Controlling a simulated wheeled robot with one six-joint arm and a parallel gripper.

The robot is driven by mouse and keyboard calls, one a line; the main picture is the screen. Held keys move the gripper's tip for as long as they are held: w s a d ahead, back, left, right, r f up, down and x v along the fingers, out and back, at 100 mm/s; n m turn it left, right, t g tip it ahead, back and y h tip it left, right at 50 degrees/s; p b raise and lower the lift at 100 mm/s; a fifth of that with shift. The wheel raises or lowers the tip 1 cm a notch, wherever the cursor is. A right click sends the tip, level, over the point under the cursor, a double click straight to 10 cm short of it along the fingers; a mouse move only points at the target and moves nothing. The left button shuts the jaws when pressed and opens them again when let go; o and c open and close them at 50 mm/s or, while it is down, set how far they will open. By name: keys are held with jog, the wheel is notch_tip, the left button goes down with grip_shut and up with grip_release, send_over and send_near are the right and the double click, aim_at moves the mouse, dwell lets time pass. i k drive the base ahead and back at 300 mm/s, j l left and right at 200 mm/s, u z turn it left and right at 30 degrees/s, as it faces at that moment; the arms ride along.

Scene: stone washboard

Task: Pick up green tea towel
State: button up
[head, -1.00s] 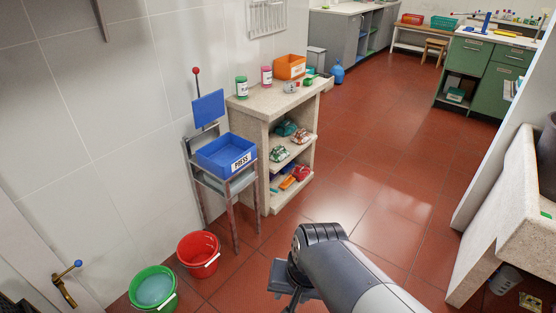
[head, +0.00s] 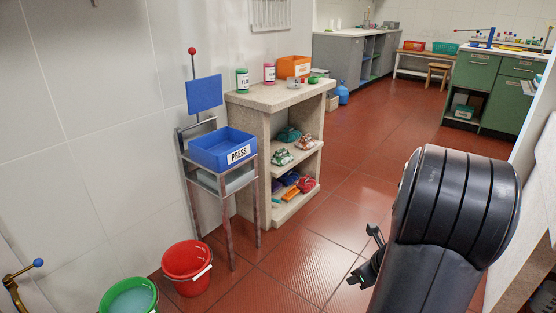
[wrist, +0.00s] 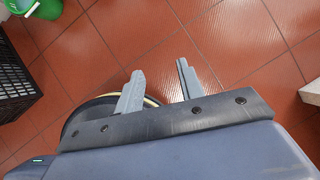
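A stone shelf unit (head: 247,99) stands against the wall, with folded cloth bundles on its shelves. A dark green bundle (head: 289,133) lies at the back of the upper shelf. A green-and-white patterned bundle (head: 282,157) lies in front of it; I cannot tell which one is the green tea towel. My gripper (head: 371,258) is over the floor, right of and apart from the unit. In the wrist view its two fingers (wrist: 160,86) are spread, with only floor between them.
A blue PRESS tray (head: 222,150) on a metal stand is left of the shelves. A red bucket (head: 187,267) and green bucket (head: 128,298) stand on the floor. A black crate (wrist: 14,80) is at the wrist view's left. Red tiled floor before the shelves is clear.

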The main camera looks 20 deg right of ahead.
aim_at(283, 158)
jog(key=i+l+u, duration=0.1)
jog(key=i+l, duration=0.2)
jog(key=i+l+u, duration=0.15)
jog(key=i+l, duration=0.15)
jog(key=i, duration=0.15)
jog(key=i+l+u, duration=0.1)
jog(key=i+l, duration=0.25)
jog(key=i+l+u, duration=0.1)
jog(key=i+l, duration=0.2)
jog(key=i+l+u, duration=0.15)
jog(key=i+l, duration=0.15)
jog(key=l, duration=0.25)
jog(key=i+l+u, duration=0.1)
jog(key=i+l, duration=0.2)
jog(key=l, duration=0.15)
jog(key=i+l+u, duration=0.15)
jog(key=i+l, duration=0.15)
jog(key=l, duration=0.15)
